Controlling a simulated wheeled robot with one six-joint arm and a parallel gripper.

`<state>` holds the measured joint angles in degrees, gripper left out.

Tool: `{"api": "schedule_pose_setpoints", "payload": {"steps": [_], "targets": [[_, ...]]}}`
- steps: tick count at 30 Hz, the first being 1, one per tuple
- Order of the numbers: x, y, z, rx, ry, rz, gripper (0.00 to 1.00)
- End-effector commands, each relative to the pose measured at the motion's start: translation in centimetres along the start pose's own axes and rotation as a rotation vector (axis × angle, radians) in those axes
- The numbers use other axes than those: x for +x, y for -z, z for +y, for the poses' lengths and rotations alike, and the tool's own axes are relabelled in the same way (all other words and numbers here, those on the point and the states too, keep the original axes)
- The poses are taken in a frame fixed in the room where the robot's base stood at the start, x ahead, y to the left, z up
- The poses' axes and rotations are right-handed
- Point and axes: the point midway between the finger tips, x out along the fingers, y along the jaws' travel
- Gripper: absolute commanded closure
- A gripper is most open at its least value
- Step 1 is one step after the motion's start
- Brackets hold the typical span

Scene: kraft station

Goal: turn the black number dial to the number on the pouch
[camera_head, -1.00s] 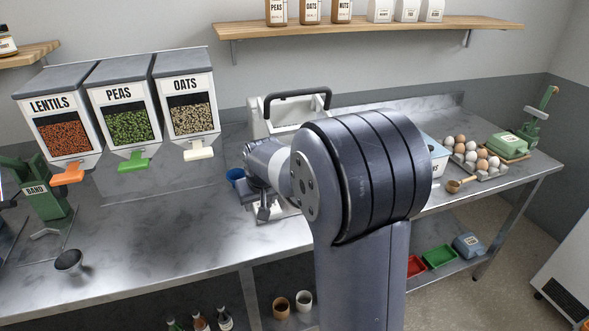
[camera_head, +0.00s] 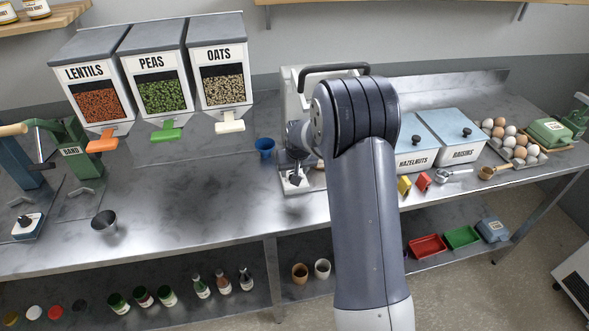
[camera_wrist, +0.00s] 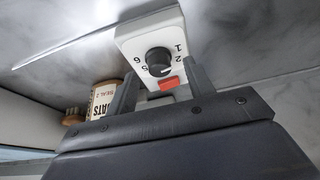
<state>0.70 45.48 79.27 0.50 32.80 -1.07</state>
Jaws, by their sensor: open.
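The black number dial (camera_wrist: 158,60) sits on a white panel (camera_wrist: 142,36) in the wrist view. The digits 1, 2, 5 and 6 show around it, turned over; its pointer is too small to read surely. A red part (camera_wrist: 168,82) is beside it. My gripper (camera_wrist: 165,78) is open, its fingers on either side of the dial, and no grip on it shows. The pouch (camera_wrist: 103,98) is left of the fingers; its label reads OATS with what looks like SEAL 2 below. In the head view the white machine (camera_head: 289,88) with a black handle is partly hidden by my arm.
Lentils, peas and oats dispensers (camera_head: 165,85) stand left of the machine. A blue cup (camera_head: 265,148) is close to its left side. Hazelnut and raisin bins (camera_head: 458,140) and eggs (camera_head: 515,140) are to the right. The counter (camera_head: 190,200) below the dispensers is mostly clear.

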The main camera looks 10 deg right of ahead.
Motion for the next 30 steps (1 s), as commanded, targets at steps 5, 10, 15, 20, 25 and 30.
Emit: {"api": "schedule_pose_setpoints", "payload": {"steps": [5,10,15,20,25,30], "targets": [[1.1,-0.03,-0.01,0.0,0.0,0.0,0.5],[1.33,-0.02,0.0,0.0,0.0,0.001,0.5],[1.32,-0.02,0.0,0.0,0.0,0.001,0.5],[1.31,-0.02,0.0,0.0,0.0,0.001,0.63],[1.3,-0.02,0.0,0.0,0.0,0.001,0.77],[1.3,-0.02,0.0,0.0,0.0,0.001,0.91]]}}
